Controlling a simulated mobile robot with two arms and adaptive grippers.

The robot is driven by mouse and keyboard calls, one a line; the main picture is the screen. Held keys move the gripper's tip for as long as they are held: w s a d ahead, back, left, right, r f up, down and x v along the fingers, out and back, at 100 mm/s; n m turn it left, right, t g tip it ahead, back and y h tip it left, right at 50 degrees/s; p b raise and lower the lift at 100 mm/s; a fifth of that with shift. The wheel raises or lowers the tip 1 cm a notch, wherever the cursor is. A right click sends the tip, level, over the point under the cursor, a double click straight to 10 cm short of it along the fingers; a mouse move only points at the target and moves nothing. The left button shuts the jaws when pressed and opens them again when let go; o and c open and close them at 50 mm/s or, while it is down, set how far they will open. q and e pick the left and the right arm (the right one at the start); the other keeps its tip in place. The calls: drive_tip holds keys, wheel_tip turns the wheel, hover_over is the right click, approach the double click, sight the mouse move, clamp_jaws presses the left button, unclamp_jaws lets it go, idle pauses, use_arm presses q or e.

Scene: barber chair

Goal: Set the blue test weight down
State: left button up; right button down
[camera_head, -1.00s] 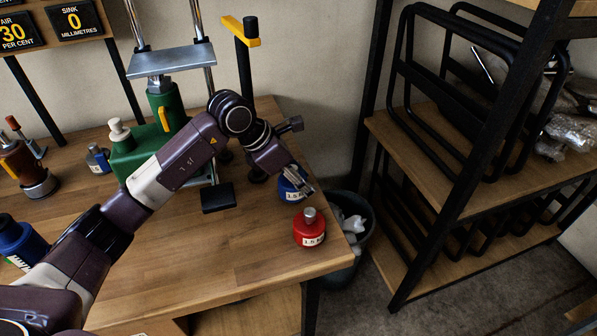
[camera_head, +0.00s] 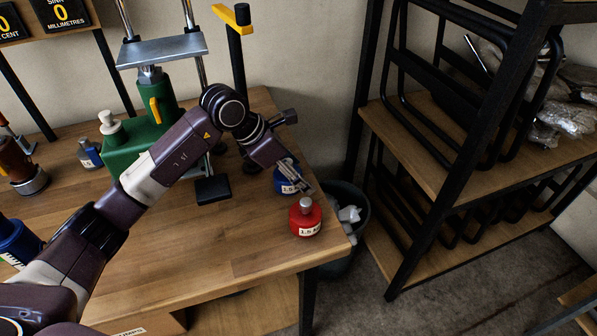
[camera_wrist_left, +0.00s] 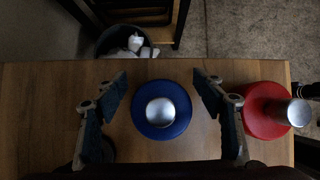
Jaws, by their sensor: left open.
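The blue test weight (camera_head: 284,188) stands upright on the wooden bench (camera_head: 225,245), near its right end. My left gripper (camera_head: 302,180) is over it and partly covers it in the head view. In the left wrist view my left gripper (camera_wrist_left: 160,80) is open, with one finger on each side of the blue weight (camera_wrist_left: 140,120). Bare wood shows between the weight and both fingers. A red weight (camera_head: 305,221) stands close by on the bench; it also shows in the left wrist view (camera_wrist_left: 258,112), just beyond the right-hand finger. My right gripper is in neither view.
A green press (camera_head: 140,140) stands behind my left arm, with a small black block (camera_head: 213,190) in front of it. A dark bin (camera_head: 352,225) is beyond the bench's right edge. A black-framed shelf (camera_head: 440,165) stands further right. The front middle of the bench is clear.

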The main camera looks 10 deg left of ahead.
use_arm(q)
drive_tip(key=b+v, duration=0.1)
drive_tip(key=v, duration=0.9)
drive_tip(key=shift+a+r, duration=0.2)
drive_tip(key=shift+r, duration=0.15)
drive_tip(key=shift+s+a+r, duration=0.25)
drive_tip(key=shift+s+r, duration=0.05)
drive_tip(key=shift+r, duration=0.25)
drive_tip(key=shift+f, duration=0.1)
